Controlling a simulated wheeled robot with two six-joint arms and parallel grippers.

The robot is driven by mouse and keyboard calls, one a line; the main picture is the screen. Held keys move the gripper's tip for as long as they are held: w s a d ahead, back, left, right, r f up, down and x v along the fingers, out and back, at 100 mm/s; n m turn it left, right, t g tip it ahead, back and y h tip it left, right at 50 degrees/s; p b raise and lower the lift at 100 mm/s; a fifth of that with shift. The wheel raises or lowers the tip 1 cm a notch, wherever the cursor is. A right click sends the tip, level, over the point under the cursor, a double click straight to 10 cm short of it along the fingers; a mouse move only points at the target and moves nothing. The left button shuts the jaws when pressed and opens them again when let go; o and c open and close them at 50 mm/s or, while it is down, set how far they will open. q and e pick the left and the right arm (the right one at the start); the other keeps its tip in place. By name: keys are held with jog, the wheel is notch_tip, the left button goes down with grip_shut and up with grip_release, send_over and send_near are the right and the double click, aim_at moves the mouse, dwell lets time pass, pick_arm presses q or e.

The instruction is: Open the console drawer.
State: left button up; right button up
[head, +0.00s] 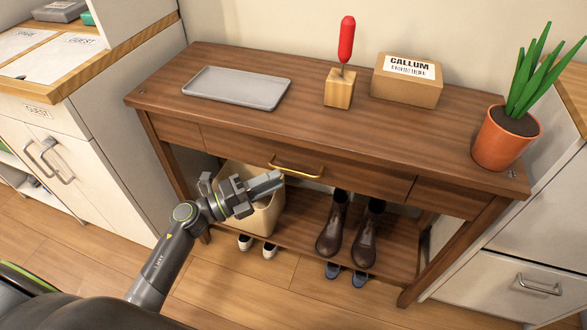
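The brown wooden console (330,120) stands against the wall. Its wide middle drawer (350,178) looks shut, with its front in line with the frame. A curved brass handle (296,170) is on the drawer front. My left gripper (272,183) is in front of the console, just below and left of the handle, with its fingers pointing right toward it. I see no grip on the handle. The fingers are seen side-on and look close together, so their opening is unclear. My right gripper is not in view.
A grey tray (236,88), a red-handled tool in a wooden block (340,90), a labelled box (407,80) and a potted plant (505,138) stand on top. Below are a beige bin (268,215) and brown boots (333,228). Cabinets flank both sides.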

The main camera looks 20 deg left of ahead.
aim_at(293, 172)
pick_arm(q)
jog(key=x, duration=0.6)
jog(key=shift+c, duration=0.4)
jog(key=shift+f, duration=0.1)
grip_shut()
